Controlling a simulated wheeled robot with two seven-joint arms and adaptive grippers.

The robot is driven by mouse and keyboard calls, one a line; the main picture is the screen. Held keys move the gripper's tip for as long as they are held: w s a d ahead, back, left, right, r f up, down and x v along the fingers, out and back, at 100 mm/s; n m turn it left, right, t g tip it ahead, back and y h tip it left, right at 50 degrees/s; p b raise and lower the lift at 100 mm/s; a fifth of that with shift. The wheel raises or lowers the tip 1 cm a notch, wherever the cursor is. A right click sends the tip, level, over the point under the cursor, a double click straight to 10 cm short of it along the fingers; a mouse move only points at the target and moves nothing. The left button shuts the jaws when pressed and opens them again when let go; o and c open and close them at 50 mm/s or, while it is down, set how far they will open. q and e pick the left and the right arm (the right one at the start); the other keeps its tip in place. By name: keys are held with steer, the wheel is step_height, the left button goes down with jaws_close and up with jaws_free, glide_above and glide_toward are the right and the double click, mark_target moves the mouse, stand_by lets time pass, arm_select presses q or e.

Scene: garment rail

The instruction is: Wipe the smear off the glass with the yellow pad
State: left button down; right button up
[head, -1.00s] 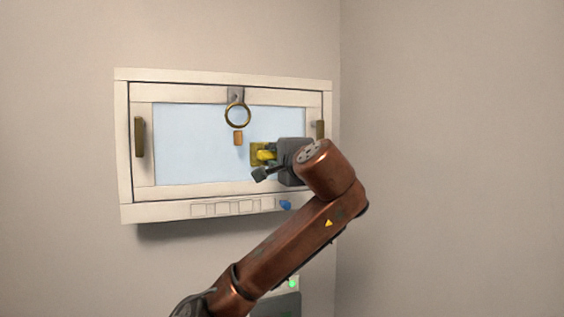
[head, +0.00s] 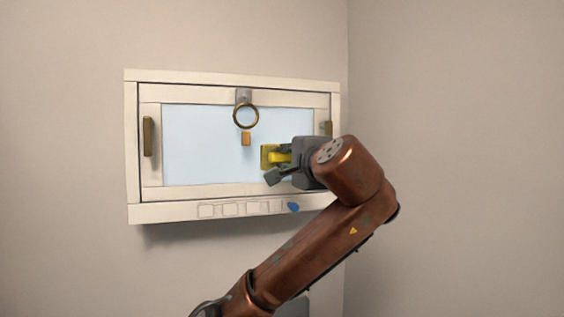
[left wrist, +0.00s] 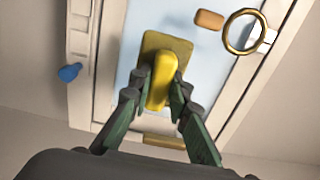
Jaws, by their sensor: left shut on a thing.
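The yellow pad (head: 268,157) has a flat olive-yellow face and a brighter yellow grip. My left gripper (head: 278,167) is shut on that grip, in front of the right part of the pale blue glass (head: 200,145). In the left wrist view, the pad (left wrist: 165,46) lies over the glass with its grip (left wrist: 159,82) between the fingers (left wrist: 157,95). I cannot tell whether the pad touches the glass. I make out no clear smear on the glass; the pad and gripper hide part of it. My right gripper is not in view.
A cream frame (head: 133,150) surrounds the glass, with brass handles at left (head: 148,136) and right (head: 327,128). A brass ring (head: 246,116) hangs at top centre, above a small orange-brown block (head: 246,139). A blue knob (head: 293,207) sits on the lower ledge.

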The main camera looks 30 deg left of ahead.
mark_target(285, 159)
arm_select(q)
steer(key=shift+s+d, duration=0.25)
steer(key=shift+d, duration=0.05)
steer(key=shift+b+v, duration=0.5)
steer(key=shift+v, duration=1.05)
steer(key=shift+w+a, duration=0.1)
steer(key=shift+a, duration=0.05)
